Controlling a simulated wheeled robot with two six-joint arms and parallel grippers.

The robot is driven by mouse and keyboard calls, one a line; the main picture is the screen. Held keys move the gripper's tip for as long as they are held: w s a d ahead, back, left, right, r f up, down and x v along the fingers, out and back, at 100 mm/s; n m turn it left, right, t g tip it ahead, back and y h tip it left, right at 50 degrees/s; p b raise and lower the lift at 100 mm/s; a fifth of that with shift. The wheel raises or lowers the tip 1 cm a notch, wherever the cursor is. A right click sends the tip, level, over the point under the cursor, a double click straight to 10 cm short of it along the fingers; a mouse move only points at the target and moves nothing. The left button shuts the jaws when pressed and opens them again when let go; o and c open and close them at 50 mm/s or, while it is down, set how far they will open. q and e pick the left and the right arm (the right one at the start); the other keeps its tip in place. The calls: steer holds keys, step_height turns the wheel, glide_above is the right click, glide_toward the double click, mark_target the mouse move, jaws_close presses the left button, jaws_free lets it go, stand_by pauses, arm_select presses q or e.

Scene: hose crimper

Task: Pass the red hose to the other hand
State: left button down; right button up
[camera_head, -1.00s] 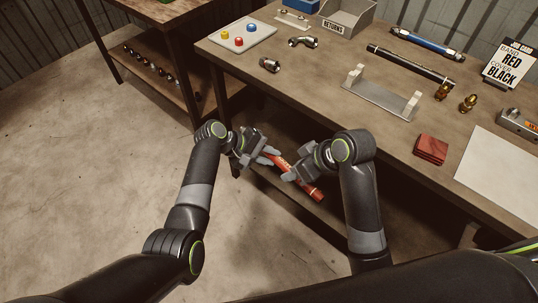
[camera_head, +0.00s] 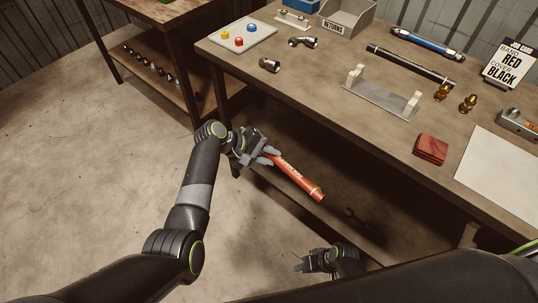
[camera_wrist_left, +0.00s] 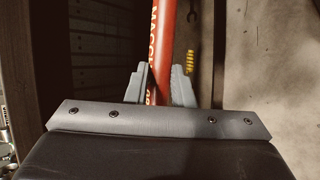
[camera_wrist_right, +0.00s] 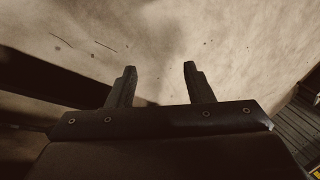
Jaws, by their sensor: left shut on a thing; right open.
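The red hose (camera_head: 298,178) is a short tube with printed lettering and a pale band near its lower end. My left gripper (camera_head: 270,156) is shut on its upper-left end and holds it in the air in front of the workbench. The left wrist view shows the hose (camera_wrist_left: 163,45) running away from between the fingers (camera_wrist_left: 161,85). My right gripper (camera_head: 304,262) is low in the head view, apart from the hose. In the right wrist view its fingers (camera_wrist_right: 160,85) are spread with nothing between them.
Open floor (camera_head: 90,170) lies at left.

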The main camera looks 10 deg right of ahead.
steer(key=s+d+f+h, duration=0.2)
steer(key=s+d+f, duration=0.3)
steer(key=s, duration=0.5)
steer(key=s+d+f+h, duration=0.3)
steer(key=s+d+f, duration=0.2)
steer(key=s+d, duration=0.3)
steer(key=s, duration=0.2)
steer(key=shift+s+f, duration=0.4)
steer(key=shift+d, duration=0.1)
